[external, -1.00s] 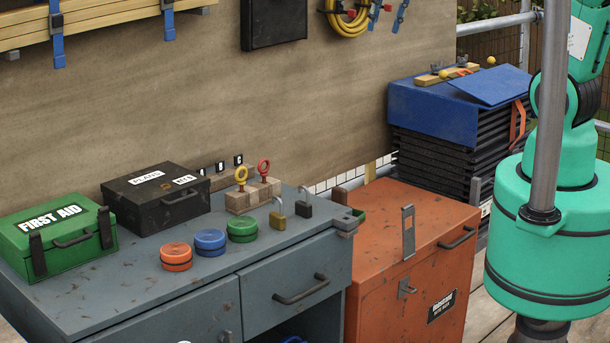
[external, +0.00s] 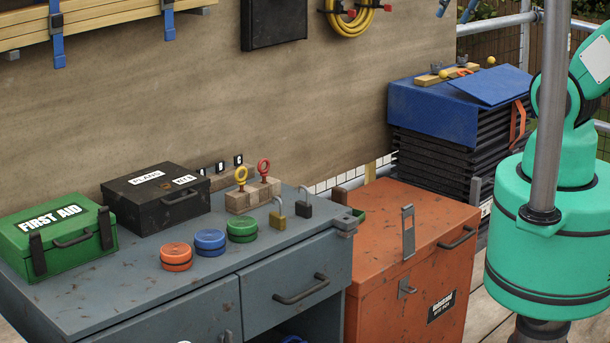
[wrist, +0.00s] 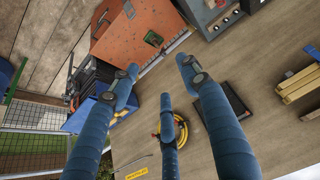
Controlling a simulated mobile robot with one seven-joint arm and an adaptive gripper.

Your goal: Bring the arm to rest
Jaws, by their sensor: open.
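My gripper (external: 456,8) shows only as blue fingertips at the top edge of the external view, in front of the wooden wall's right end. In the wrist view its blue fingers (wrist: 157,66) are spread wide apart with nothing between them. My green arm stands at the right of the external view, its upper part cut off by the frame edge. The gripper is raised clear of the bench and the chest and touches nothing that I can see.
A grey bench (external: 100,312) holds a green first aid box (external: 60,262), a black box (external: 160,215), round tins and padlocks. An orange chest (external: 375,260) stands beside it. A blue-covered black stack (external: 435,110) is behind. A yellow hose coil (external: 350,28) hangs on the wall.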

